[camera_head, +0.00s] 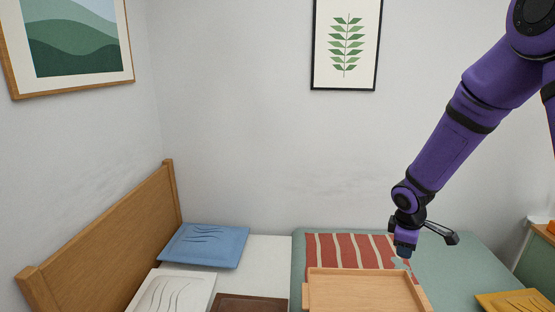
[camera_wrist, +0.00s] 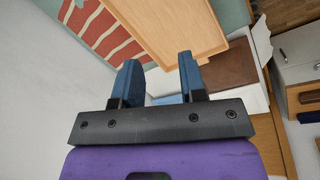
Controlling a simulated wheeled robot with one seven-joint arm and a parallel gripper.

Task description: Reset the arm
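My purple arm reaches down from the upper right in the head view. My gripper (camera_head: 403,252) hangs over the bed, above the far right part of a wooden tray (camera_head: 318,292). In the wrist view my gripper (camera_wrist: 161,80) shows two blue fingers spread apart, with nothing between them. The tray (camera_wrist: 180,20) lies beyond the fingertips in that view.
A bed with a wooden headboard (camera_head: 110,235) holds a blue pillow (camera_head: 205,245), a white pillow (camera_head: 175,292), a red striped cloth (camera_head: 345,250) and a yellow cushion (camera_head: 515,301). A white cabinet (camera_wrist: 300,75) shows in the wrist view.

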